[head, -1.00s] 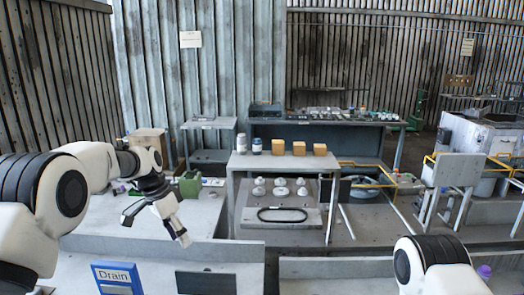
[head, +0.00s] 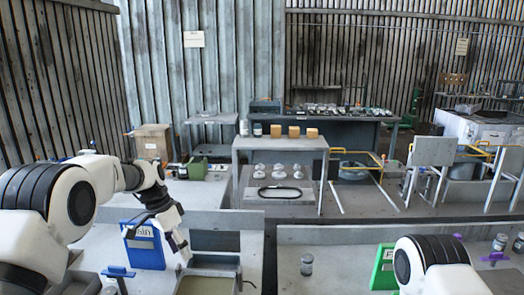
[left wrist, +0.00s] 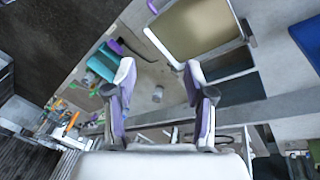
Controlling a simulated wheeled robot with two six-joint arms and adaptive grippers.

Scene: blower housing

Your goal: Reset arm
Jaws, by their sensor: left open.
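My left gripper (head: 176,240) hangs over the left workbench in the head view, pointing down, beside a blue labelled panel. In the left wrist view its two fingers (left wrist: 160,78) stand wide apart with nothing between them. A tan-bottomed tray (left wrist: 196,30) lies beyond the fingertips there; part of it also shows at the bottom of the head view (head: 208,286). Of my right arm, only a white and black link shows at the bottom right of the head view; its gripper is out of frame.
A blue panel (head: 143,245) stands close to the left gripper. A green panel (head: 383,267) and a small jar (head: 307,264) are on the right bench. A grey table (head: 280,143) with orange blocks stands beyond. The right bench's left part is mostly clear.

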